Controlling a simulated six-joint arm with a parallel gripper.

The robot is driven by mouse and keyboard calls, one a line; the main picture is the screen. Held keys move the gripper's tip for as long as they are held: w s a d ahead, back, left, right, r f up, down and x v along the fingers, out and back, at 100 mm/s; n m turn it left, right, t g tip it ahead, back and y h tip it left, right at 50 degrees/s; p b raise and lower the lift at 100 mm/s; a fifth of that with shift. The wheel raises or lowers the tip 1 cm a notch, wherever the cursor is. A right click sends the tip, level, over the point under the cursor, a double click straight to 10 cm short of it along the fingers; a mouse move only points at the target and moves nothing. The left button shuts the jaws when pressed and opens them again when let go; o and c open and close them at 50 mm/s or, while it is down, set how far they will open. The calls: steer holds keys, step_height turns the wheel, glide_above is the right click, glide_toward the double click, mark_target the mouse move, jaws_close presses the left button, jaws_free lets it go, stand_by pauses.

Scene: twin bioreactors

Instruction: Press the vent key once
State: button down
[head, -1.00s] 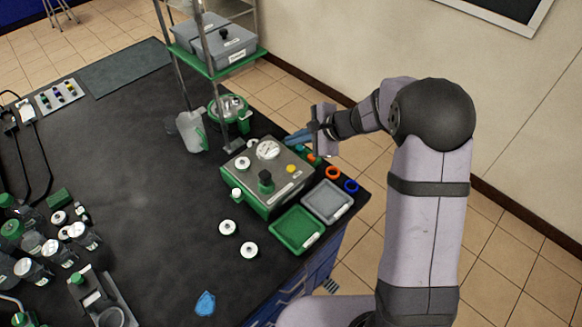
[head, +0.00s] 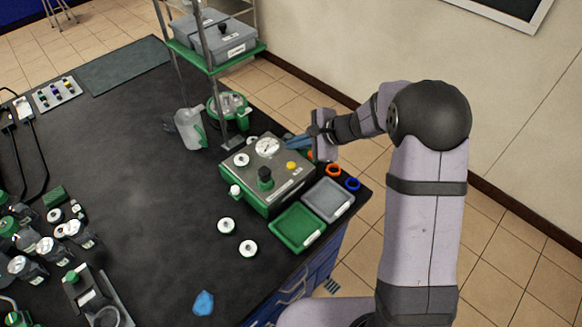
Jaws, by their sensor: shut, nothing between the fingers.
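A grey-and-green control box (head: 240,188) stands near the right edge of the black bench. Its top carries a round dial gauge (head: 267,147), a black knob with a green base (head: 265,177), a white-and-black cap (head: 241,160) and a yellow button (head: 290,165). No label reads clearly, so I cannot tell for sure which part is the vent key; the yellow button is the only plain push button I see. My gripper (head: 289,143) is shut and empty, its blue fingers pointing left over the box's back right edge, beyond the yellow button. Contact cannot be told.
A jug (head: 186,128) and a shelf post stand behind left.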

mark_target(295, 167)
step_height(295, 167, down, 4)
steer(key=shift+r+b, duration=0.1)
steer(key=shift+b, duration=1)
steer(key=shift+f+b, duration=0.95)
steer(key=shift+b, duration=0.05)
steer(key=shift+f+b, duration=0.8)
steer(key=shift+b, duration=0.25)
stand_by(1.1)
steer(key=shift+r, duration=0.2)
steer(key=shift+r+p, duration=0.55)
steer(key=shift+r, duration=0.1)
stand_by(0.4)
steer(key=shift+r+p, duration=1.85)
steer(key=shift+r, duration=0.65)
